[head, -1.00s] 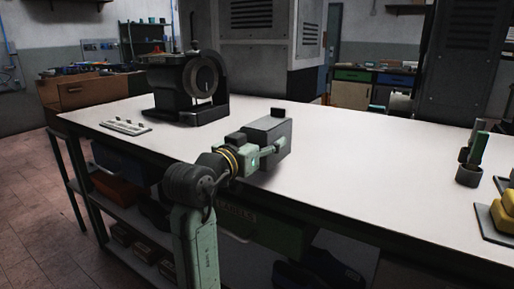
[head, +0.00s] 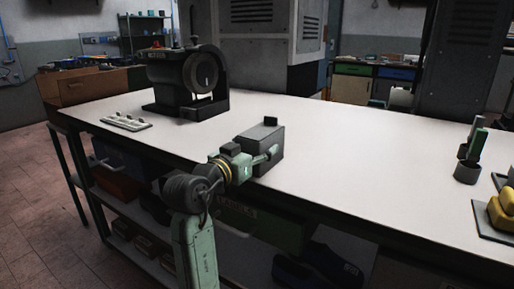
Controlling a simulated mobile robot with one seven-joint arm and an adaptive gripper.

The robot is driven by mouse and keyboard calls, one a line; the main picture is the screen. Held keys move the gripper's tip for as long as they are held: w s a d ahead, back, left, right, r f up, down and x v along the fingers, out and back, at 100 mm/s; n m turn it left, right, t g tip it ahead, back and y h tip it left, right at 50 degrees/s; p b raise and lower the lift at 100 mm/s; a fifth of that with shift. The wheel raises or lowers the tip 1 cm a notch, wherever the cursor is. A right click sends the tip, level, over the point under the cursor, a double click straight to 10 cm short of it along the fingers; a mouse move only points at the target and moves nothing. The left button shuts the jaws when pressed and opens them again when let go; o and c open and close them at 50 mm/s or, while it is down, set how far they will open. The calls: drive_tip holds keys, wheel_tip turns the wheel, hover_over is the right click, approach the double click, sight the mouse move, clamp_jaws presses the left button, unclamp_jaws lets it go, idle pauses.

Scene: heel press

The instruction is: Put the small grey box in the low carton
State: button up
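The other finger is hidden behind the box. The gripper appears shut on the box, as both have shifted together. I cannot tell whether the box touches the bench top. I cannot make out a low carton with certainty.
A dark machine with a round wheel (head: 190,82) stands at the bench's far left, beside a light strip with small pegs (head: 126,122). The bench top (head: 370,160) between is clear. Bins fill the shelves below.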

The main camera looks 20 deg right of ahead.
drive_tip(key=shift+f, duration=0.2)
drive_tip(key=o, duration=1.2)
drive_tip(key=shift+c, duration=0.2)
drive_tip(key=shift+r, duration=0.1)
drive_tip(key=shift+r, duration=0.25)
drive_tip(key=b+v, duration=0.2)
drive_tip(key=v, duration=1)
drive_tip(key=shift+f, duration=0.1)
